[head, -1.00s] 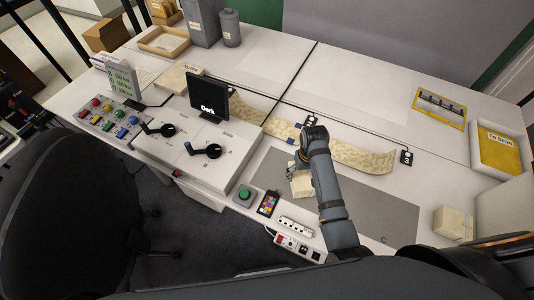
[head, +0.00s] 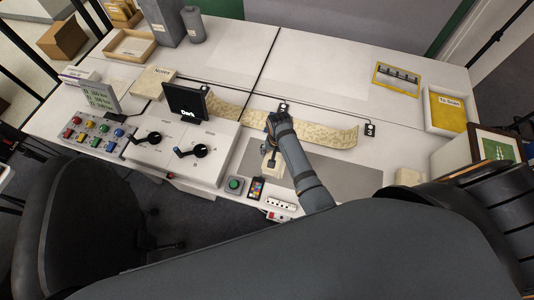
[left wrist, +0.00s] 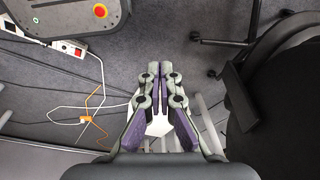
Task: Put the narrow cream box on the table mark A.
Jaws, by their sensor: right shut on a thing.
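The narrow cream box (head: 271,168) is at the left part of the grey mat (head: 340,182) in the head view. My right gripper (head: 269,150) is shut on it from above and hides its upper part. I cannot tell whether the box touches the mat. Mark A cannot be read on the table. Another cream box (head: 409,177) stands at the mat's right end, partly behind my arm. My left gripper (left wrist: 160,68) shows in the left wrist view, its fingers together and empty above the floor.
A patterned scroll (head: 335,136) lies behind the mat. A switch console (head: 205,135), a green button (head: 235,185) and a power strip (head: 281,203) are nearby. A yellow-lined tray (head: 446,112) and a framed picture (head: 497,148) stand at the right. The back tabletop is largely clear.

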